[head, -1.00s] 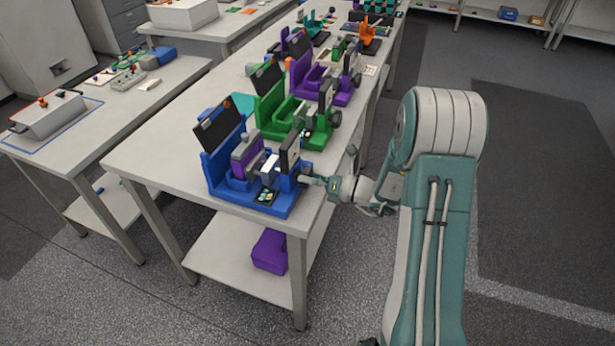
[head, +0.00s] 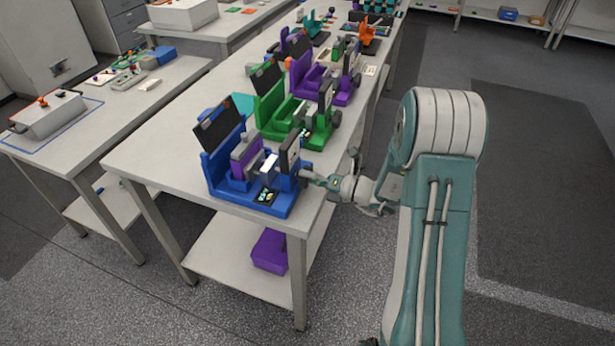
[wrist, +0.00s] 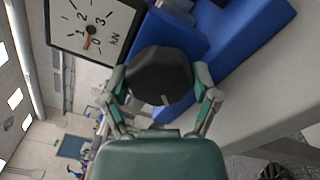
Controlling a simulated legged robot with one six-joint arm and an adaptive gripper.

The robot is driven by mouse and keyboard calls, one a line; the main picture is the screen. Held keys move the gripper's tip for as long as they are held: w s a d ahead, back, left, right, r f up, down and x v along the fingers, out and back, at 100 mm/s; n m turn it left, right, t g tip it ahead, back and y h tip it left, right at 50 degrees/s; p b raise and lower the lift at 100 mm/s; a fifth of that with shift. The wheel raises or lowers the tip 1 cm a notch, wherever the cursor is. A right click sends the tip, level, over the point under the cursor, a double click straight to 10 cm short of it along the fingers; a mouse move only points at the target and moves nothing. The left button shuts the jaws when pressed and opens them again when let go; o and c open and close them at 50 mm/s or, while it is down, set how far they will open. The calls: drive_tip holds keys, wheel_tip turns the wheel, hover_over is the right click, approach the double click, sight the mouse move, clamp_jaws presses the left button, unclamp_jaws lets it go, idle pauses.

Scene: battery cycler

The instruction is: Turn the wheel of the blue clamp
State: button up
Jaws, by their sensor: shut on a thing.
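The blue clamp (head: 275,206) stands at the near end of the long table. In the head view its wheel is hidden by my gripper (head: 308,180), which is at the clamp's right side. In the wrist view the black wheel (wrist: 160,76) sits between my gripper's two fingers (wrist: 161,100), which are shut on its rim from both sides. The blue clamp body (wrist: 235,40) is behind the wheel. A dial gauge (wrist: 92,28) marked kN shows beside the wheel, its red needle near 0. A purple block (head: 247,155) sits in the clamp.
A green clamp (head: 290,110) and a purple clamp (head: 325,82) stand farther back on the same table (head: 150,160). A purple box (head: 270,250) lies on the lower shelf.

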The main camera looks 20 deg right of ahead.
drive_tip(key=shift+s+f, duration=0.1)
drive_tip(key=shift+f, duration=0.15)
drive_tip(key=o, duration=1)
drive_tip(key=shift+r, duration=0.1)
drive_tip(key=shift+d, duration=0.15)
drive_tip(key=v, duration=1.1)
drive_tip(key=shift+s+d, duration=0.15)
drive_tip(key=shift+d, duration=0.2)
